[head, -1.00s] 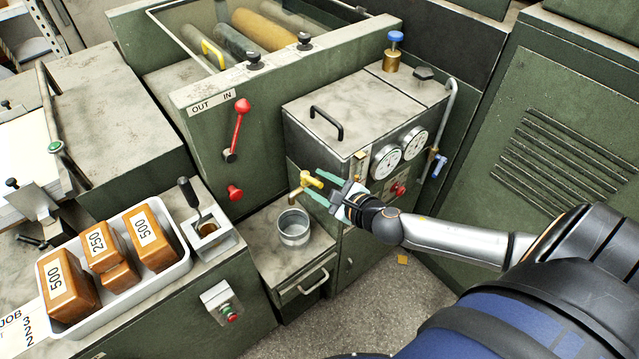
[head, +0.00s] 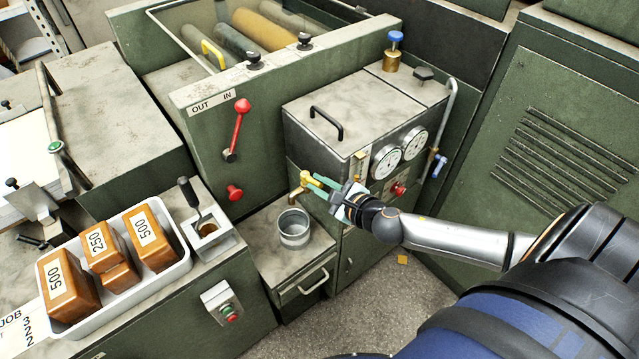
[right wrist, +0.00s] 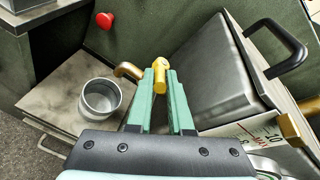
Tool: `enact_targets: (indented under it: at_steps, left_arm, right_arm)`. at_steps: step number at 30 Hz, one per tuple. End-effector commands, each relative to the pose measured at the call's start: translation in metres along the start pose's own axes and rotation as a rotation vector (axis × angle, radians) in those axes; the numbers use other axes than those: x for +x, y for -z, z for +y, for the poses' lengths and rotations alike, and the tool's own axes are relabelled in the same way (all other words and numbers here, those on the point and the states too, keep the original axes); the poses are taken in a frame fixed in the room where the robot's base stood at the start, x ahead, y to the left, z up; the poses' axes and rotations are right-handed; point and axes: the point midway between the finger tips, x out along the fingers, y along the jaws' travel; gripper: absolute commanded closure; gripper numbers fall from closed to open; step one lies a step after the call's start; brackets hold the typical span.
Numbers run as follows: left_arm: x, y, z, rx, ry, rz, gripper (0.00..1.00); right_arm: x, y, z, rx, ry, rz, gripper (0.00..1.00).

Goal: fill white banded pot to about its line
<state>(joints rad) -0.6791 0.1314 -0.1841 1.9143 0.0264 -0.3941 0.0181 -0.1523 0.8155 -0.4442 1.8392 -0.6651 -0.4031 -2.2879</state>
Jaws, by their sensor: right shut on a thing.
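The pot (head: 294,229) is a pale grey-white open cylinder with a band around it, standing upright on a low grey shelf below the brass tap (head: 298,191). It also shows in the right wrist view (right wrist: 100,99). I see no stream from the spout (right wrist: 128,69), and I cannot tell the level inside the pot. My right gripper (head: 312,182) has its green fingers shut on the brass tap handle (right wrist: 160,69), to the right of the pot and above it. My left gripper is out of view.
A grey-topped cabinet with a black handle (head: 327,122) and dials (head: 385,160) stands right of the tap. A red-knobbed lever (head: 238,130) is behind. A white tray (head: 150,290) with orange blocks lies at left. Open floor shows in front.

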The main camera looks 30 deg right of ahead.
Motion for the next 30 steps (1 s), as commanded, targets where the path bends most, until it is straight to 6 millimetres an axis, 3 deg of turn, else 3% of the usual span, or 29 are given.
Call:
enact_targets:
  at_steps: [14,30]
  left_arm:
    - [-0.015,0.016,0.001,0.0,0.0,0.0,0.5]
    - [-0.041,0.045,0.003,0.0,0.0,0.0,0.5]
  right_arm:
    - [-0.001,-0.008,0.006,0.049,0.103,0.07,1.0]
    - [0.011,-0.024,0.026,0.205,0.481,0.319,1.0]
